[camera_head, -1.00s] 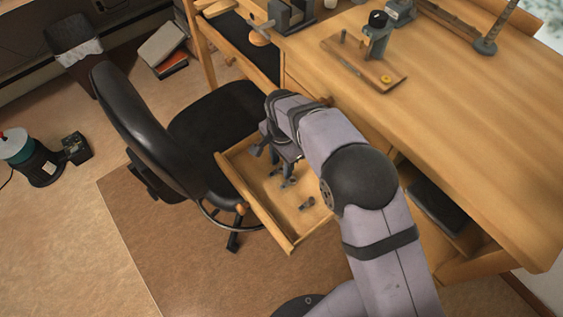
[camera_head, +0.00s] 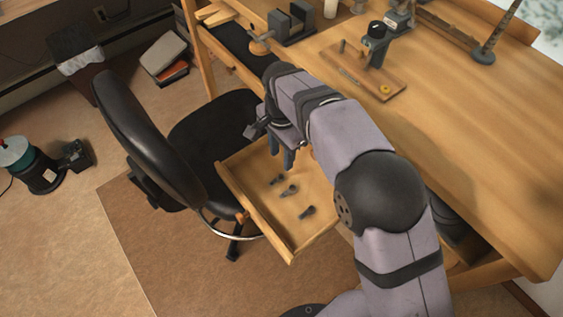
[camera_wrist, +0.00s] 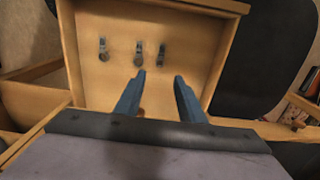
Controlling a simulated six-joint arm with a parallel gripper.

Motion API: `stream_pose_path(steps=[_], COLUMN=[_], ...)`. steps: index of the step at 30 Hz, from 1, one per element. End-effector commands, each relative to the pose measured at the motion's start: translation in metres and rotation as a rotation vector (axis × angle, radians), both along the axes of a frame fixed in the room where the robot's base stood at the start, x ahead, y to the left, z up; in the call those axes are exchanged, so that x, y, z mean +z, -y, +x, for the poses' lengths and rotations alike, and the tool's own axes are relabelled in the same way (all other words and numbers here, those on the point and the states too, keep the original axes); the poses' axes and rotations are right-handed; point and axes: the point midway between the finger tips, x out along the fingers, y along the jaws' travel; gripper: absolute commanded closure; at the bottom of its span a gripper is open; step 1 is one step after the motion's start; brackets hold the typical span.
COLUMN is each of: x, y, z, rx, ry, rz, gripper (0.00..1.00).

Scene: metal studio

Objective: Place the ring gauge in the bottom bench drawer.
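A wooden bench drawer (camera_head: 238,192) is pulled out, with three small dark grey metal pieces lying apart on its floor. They are a far piece (camera_head: 277,180), a middle piece (camera_head: 290,190) and a near piece (camera_head: 307,212). The wrist view shows them in a row; each has a rounded end and a stem. I cannot tell which is the ring gauge. My gripper (camera_head: 281,163) is above the inner part of the drawer. In the wrist view its fingers (camera_wrist: 160,76) are spread, with nothing between them.
A black office chair (camera_head: 150,140) stands close to the drawer's left side. The wooden bench top (camera_head: 470,130) is on the right and carries a wooden board (camera_head: 365,85) with a small fixture, and a vise (camera_head: 295,25). A dark drum (camera_head: 35,170) sits on the floor at far left.

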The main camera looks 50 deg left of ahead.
Motion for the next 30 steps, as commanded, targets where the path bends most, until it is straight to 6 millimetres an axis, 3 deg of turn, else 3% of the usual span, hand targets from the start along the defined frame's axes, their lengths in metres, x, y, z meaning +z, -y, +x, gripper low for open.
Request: stream_pose_path(steps=[7,24,28,30], x=[0.024,0.028,0.049,0.070], y=[0.000,0.000,0.010,0.021], z=[0.000,0.000,0.002,0.004], rx=[0.000,0.000,-0.003,-0.004], ry=[0.000,-0.001,-0.030,-0.064], rz=[0.000,0.000,-0.009,-0.017], gripper=[0.64,0.64,0.64,0.64])
